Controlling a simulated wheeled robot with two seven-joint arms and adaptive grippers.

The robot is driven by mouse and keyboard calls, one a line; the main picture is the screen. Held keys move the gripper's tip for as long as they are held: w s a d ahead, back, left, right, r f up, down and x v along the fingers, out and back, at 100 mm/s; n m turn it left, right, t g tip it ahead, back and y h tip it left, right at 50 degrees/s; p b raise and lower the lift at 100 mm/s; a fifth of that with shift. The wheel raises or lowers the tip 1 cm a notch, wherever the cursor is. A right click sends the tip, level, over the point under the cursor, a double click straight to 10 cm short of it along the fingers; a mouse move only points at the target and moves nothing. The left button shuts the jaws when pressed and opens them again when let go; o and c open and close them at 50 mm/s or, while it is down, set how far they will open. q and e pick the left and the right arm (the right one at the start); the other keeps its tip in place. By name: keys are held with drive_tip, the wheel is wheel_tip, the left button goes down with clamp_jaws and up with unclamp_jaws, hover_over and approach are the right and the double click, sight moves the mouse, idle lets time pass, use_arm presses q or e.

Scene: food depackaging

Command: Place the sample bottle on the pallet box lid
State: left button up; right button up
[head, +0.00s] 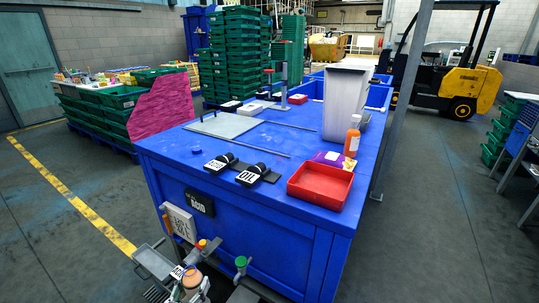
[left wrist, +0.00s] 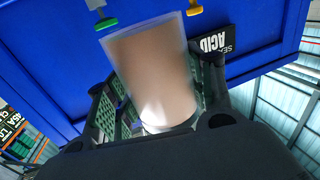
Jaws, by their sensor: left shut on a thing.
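The sample bottle (left wrist: 150,75) is a clear cylinder with pinkish-brown contents, seen close up in the left wrist view. My left gripper (left wrist: 158,100) is shut on it, with one finger on each side. In the head view the gripper (head: 188,284) is low at the bottom, in front of the box and below its top; the bottle (head: 191,276) shows only small there. The blue pallet box lid (head: 270,210) is the large flat top in the middle. My right gripper is not in view.
The lid holds a red tray (head: 320,186), an orange bottle (head: 352,136), a tall grey-white container (head: 345,104), a grey plate (head: 222,125) and black labelled holders (head: 251,175). A green-knobbed valve (head: 241,262) juts from the box front. The lid's left front is fairly clear.

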use_arm(q)
drive_tip(key=w+d+r+n+y+p, duration=0.1)
drive_tip(key=r+p, duration=0.4)
drive_tip(key=r, duration=0.5)
drive_tip(key=w+d+r+n+y+p, duration=0.1)
drive_tip(key=w+r+y+p, duration=0.3)
drive_tip(key=r, duration=0.7)
drive_tip(key=shift+w+d+n+t+p, duration=0.2)
drive_tip(key=shift+n+t+p, duration=0.15)
drive_tip(key=shift+n, duration=0.25)
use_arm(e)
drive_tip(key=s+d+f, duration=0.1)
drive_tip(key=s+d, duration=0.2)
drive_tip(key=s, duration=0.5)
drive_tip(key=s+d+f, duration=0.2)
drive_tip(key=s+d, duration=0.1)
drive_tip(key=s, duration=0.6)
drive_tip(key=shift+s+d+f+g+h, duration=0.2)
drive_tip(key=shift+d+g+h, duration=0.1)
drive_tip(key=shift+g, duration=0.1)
use_arm(q)
drive_tip(key=shift+d+r, duration=0.1)
drive_tip(key=shift+d+r+m+h, duration=0.4)
drive_tip(key=shift+d+r+h, duration=0.1)
drive_tip(key=shift+d+h, duration=0.3)
drive_tip(key=shift+s, duration=0.1)
drive_tip(key=y, duration=0.2)
hover_over(200, 276)
wheel_tip(200, 276, down, 7)
drive_tip(key=shift+n, duration=0.4)
